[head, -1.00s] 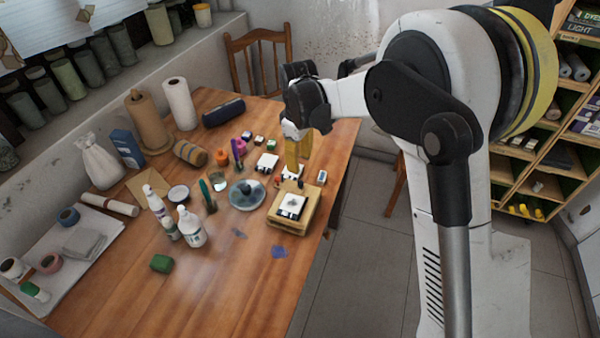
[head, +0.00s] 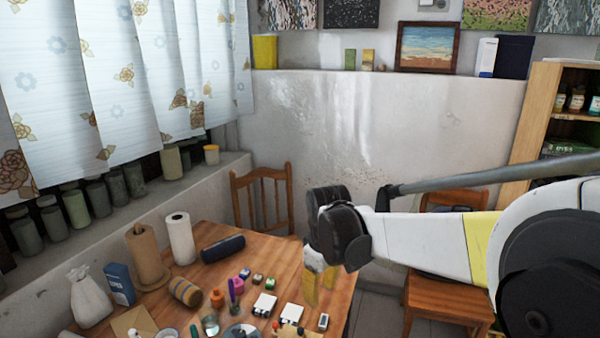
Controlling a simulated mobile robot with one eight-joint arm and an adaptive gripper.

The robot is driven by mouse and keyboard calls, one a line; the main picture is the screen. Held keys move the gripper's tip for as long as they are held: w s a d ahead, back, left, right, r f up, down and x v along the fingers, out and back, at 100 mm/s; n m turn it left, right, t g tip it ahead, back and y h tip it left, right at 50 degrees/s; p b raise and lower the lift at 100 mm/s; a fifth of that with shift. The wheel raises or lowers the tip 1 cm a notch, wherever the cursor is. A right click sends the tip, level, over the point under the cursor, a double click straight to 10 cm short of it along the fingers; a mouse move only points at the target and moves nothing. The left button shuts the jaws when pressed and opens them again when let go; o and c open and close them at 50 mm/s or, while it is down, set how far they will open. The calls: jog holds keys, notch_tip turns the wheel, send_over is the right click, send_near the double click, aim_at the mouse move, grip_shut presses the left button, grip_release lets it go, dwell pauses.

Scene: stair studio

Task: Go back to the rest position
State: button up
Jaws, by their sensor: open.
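My gripper (head: 320,285) hangs fingers down at the right end of the wooden table (head: 262,257), with its yellow fingers apart and nothing visible between them. Its black wrist sits above, and my white arm reaches in from the right. Small white blocks or pads (head: 264,305) lie on the table to the left of the fingers. The lower part of the table is cut off by the frame.
A wooden chair (head: 262,192) is behind the table, another chair (head: 447,300) to the right.

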jog(key=s+d+r+m+t, duration=0.3)
jog(key=s+d+r+m, duration=0.3)
jog(key=s+d, duration=0.4)
jog(key=s+d+m+t, duration=0.2)
jog(key=s+d+m, duration=0.1)
jog(key=s, duration=0.8)
jog(key=shift+s+d+f+m+t, duration=0.3)
jog(key=shift+s+d+f+m, duration=0.1)
jog(key=shift+d, duration=0.2)
